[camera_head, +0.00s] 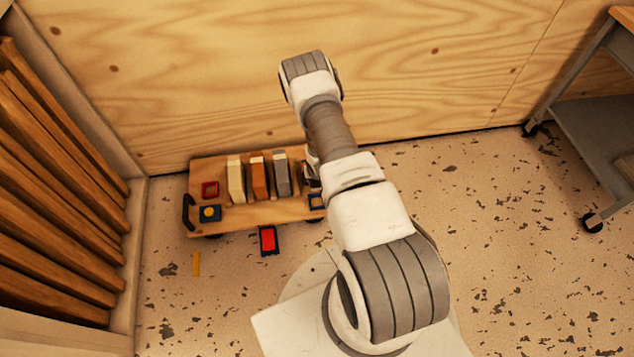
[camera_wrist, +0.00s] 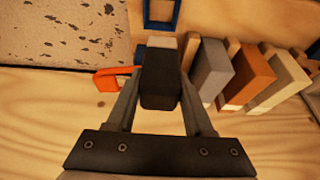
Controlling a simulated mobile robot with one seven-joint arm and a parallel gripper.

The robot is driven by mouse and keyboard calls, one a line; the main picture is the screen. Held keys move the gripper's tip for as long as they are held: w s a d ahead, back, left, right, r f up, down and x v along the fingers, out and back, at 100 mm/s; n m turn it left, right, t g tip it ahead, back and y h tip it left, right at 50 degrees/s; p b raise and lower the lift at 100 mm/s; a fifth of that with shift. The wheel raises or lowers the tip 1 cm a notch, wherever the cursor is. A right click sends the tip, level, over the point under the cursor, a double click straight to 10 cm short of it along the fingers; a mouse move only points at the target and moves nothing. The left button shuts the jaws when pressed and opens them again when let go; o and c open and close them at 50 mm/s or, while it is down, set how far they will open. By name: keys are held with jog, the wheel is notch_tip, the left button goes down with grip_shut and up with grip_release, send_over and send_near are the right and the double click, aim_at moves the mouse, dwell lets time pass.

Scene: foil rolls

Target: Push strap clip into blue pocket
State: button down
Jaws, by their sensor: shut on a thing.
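My gripper (camera_wrist: 161,84) is shut on a dark block-like piece with a pale end, which I take to be the strap clip (camera_wrist: 160,88). The clip is between the two fingers, its pale end toward the top of the wrist view. A blue square frame, likely the blue pocket (camera_wrist: 148,20), lies beyond the clip at the top, apart from it. My gripper is mostly hidden there.
The low wooden cart (camera_head: 245,216) carries several upright blocks, including an orange one (camera_head: 258,178) and a grey one (camera_wrist: 212,68), close right of my gripper. A red frame (camera_head: 210,182) is at the left. An orange loop (camera_wrist: 106,83) lies left of the clip. The plywood wall stands behind.

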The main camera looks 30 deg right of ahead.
jog(key=shift+s+d+f, duration=0.1)
jog(key=shift+s+f, duration=0.15)
jog(key=shift+f, duration=0.35)
jog(key=shift+s+f, duration=0.25)
jog(key=shift+f, duration=0.3)
jog(key=shift+f+b, duration=1.35)
jog(key=shift+f, duration=1.1)
jog(key=shift+f, duration=0.85)
jog(key=shift+f, duration=0.3)
jog(key=shift+f, duration=0.4)
jog(key=shift+c, duration=1)
grip_release()
jog(key=shift+r+p, duration=0.1)
jog(key=shift+p, duration=0.2)
jog(key=shift+r+p, duration=2.75)
jog(key=shift+r, duration=1.15)
